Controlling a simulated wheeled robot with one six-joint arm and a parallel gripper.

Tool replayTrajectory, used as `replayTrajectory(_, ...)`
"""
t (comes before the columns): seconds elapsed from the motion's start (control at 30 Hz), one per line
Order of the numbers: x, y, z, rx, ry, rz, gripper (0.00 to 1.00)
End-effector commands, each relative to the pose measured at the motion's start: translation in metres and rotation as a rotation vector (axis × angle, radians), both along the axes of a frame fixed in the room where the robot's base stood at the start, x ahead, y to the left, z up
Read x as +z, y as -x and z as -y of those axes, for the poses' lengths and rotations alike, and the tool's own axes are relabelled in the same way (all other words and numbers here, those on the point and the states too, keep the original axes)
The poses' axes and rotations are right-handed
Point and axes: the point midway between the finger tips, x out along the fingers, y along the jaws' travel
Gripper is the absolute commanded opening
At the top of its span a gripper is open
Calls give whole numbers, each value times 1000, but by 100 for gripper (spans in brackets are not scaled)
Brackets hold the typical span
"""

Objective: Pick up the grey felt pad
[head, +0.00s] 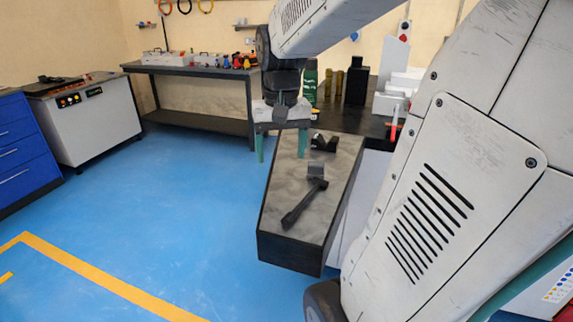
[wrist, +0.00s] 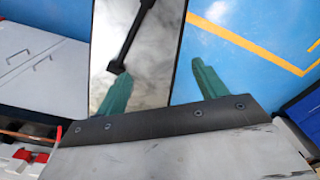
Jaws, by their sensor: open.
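A small grey piece (head: 316,170) lies on the grey mottled top of the narrow machine (head: 330,205) in the head view. It may be the grey felt pad, but it is too small to be sure. My gripper (head: 281,150) is open and empty, with its green fingers pointing down near the left edge of that top. In the wrist view my gripper (wrist: 160,70) has one finger over the mottled top (wrist: 150,60) and the other over the blue floor. No pad shows clearly there.
A black wrench-like tool (head: 304,203) lies just in front of the grey piece, and a black angled part (head: 324,143) lies behind it. Blue floor is clear to the left.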

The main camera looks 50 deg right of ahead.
Motion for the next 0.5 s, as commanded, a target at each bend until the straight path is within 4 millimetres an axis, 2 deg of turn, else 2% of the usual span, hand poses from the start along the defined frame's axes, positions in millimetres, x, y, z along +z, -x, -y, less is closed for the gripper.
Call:
replayTrajectory(0.03, -7, -7, 32, -82, -9, -14, 71)
replayTrajectory(0.1, -14, -12, 67, -172, -15, -21, 71)
replayTrajectory(0.2, -25, -14, 108, -270, -22, -29, 71)
replayTrajectory(0.33, -34, -12, 139, -342, -28, -34, 71)
replayTrajectory(0.5, -49, -11, 148, -366, -29, -36, 71)
